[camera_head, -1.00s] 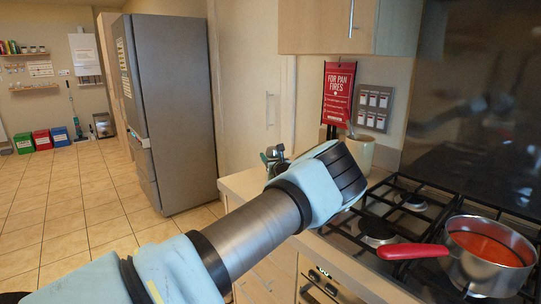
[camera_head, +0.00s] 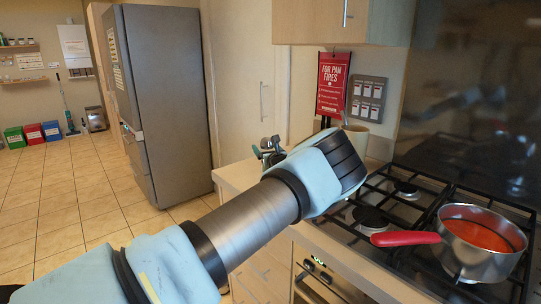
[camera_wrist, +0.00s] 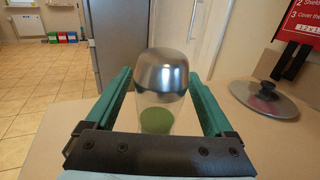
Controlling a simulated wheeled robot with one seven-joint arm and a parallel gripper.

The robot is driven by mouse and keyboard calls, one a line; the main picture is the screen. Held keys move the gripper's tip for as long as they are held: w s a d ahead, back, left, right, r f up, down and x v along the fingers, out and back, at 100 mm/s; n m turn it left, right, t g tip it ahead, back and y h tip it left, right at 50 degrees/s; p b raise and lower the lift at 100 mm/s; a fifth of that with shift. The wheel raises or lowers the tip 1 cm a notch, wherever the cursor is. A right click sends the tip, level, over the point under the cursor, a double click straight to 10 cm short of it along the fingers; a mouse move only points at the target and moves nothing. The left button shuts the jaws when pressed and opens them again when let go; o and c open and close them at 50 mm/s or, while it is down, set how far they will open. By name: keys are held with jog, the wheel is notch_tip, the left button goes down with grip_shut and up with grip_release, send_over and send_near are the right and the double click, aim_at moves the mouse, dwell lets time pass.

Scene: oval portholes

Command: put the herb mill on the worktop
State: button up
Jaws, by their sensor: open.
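The herb mill (camera_wrist: 160,95) stands upright in the wrist view, with a domed metal cap and a clear body holding green herbs. My gripper (camera_wrist: 159,76) is open, with one teal finger on each side of the mill. The gripper's dark crossbar hides the mill's lower end, so I cannot tell whether it touches the worktop. In the head view my gripper (camera_head: 268,150) is over the worktop (camera_head: 237,176), mostly hidden behind my wrist, and the mill is not clearly visible there. The worktop also shows in the wrist view (camera_wrist: 285,145).
A glass pan lid (camera_wrist: 264,98) lies on the worktop right of the mill. A light mug (camera_head: 357,138) stands behind my wrist. The gas hob (camera_head: 400,188) is at right, with a red-handled saucepan (camera_head: 470,262). A red sign (camera_head: 332,85) hangs at the back.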

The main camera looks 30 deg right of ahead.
jog(key=s+b, duration=0.1)
jog(key=s, duration=0.2)
jog(key=s+a+b, duration=0.1)
jog(key=s, duration=0.3)
jog(key=s+a, duration=0.1)
jog(key=s, duration=0.2)
jog(key=shift+s+a+b, duration=0.1)
jog(key=shift+s+b, duration=0.3)
